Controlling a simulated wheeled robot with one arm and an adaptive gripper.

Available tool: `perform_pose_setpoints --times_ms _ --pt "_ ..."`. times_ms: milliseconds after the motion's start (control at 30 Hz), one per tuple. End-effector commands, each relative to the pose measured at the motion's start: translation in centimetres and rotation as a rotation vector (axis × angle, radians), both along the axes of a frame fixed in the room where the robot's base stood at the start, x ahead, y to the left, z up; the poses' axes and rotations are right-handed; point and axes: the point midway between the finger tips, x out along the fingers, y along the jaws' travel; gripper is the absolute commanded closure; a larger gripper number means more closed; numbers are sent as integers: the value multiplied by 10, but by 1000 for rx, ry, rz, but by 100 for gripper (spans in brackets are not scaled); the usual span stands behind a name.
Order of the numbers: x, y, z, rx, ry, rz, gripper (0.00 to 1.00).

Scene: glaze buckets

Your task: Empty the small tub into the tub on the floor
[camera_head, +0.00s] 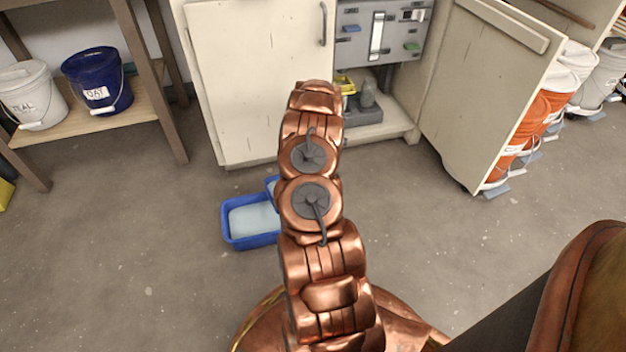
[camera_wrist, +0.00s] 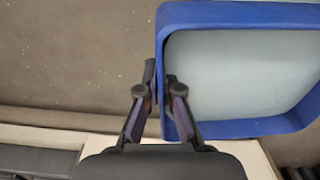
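A blue tub (camera_head: 252,236) with pale blue-white contents shows left of my arm in the head view. Part of a second blue tub (camera_head: 271,186) shows just behind it; my arm hides the rest. The wrist view shows one blue tub (camera_wrist: 235,129) with pale contents, close and level-looking. My gripper (camera_wrist: 161,82) has its fingers on either side of that tub's left wall, close against it. It appears shut on this wall. My arm hides the gripper in the head view. I cannot tell for certain which tub in the head view is the one at my fingers.
A white cabinet (camera_head: 262,85) stands behind the tubs, with an open door (camera_head: 480,90) at right. Orange buckets (camera_head: 525,125) stand beyond that door. A wooden shelf (camera_head: 90,122) at left holds a white bucket (camera_head: 30,95) and a navy bucket (camera_head: 97,80).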

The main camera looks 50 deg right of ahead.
Motion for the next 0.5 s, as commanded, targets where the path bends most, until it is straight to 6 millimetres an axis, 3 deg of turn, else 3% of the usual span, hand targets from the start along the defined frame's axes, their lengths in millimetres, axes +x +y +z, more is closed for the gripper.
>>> perform_pose_setpoints --times_ms 100,500 --pt "0 0 -9 0 -1 0 100" --pt "0 -3 16 -91 42 0 100"
